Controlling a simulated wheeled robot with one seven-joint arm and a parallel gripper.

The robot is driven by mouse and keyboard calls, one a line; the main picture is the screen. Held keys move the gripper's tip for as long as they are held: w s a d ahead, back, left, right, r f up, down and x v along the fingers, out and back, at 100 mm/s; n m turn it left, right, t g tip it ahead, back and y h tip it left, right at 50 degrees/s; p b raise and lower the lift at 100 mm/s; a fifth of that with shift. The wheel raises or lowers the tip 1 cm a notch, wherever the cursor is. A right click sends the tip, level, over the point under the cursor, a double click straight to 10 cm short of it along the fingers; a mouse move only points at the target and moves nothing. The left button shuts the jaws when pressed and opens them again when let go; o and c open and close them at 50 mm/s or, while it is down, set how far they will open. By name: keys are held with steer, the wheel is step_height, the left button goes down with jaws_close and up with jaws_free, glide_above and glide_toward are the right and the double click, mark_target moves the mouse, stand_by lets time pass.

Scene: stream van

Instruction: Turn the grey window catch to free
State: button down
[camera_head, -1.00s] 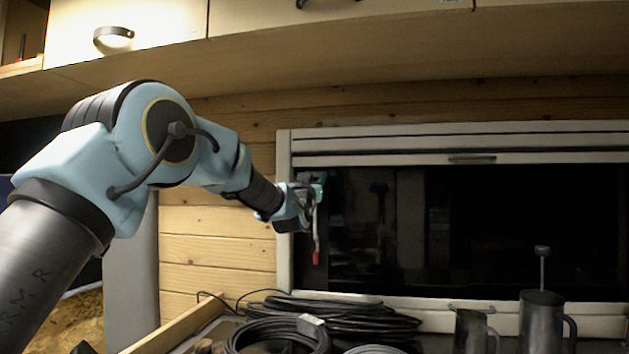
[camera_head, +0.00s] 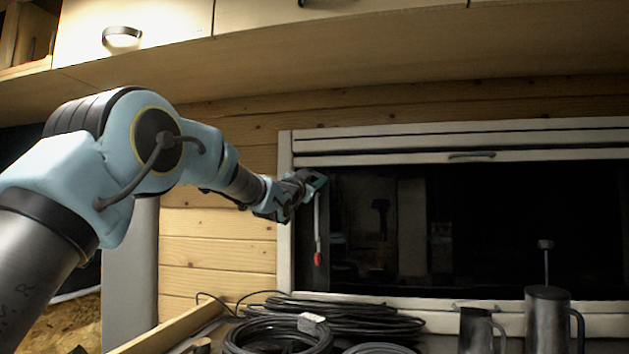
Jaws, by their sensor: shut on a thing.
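The grey window catch (camera_head: 317,228) is at the left side of the dark window, by the white frame. Its slim pale-grey lever hangs straight down and ends in a red tip. My gripper (camera_head: 317,182) is at the upper end of the lever, close to the frame's left upright. It is shut on the catch near its top, though the fingers hide the exact contact and the pivot. The red tip hangs free below the gripper.
The window frame (camera_head: 284,225) has a blind and handle above the glass. Coiled black cables (camera_head: 345,318) and two grey metal jugs (camera_head: 546,315) stand on the surface below. Overhead cupboards (camera_head: 390,55) jut out above the arm.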

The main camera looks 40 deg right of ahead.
stand_by(0.3)
steer(key=shift+c, duration=2)
jaws_free()
steer(key=shift+n, duration=0.3)
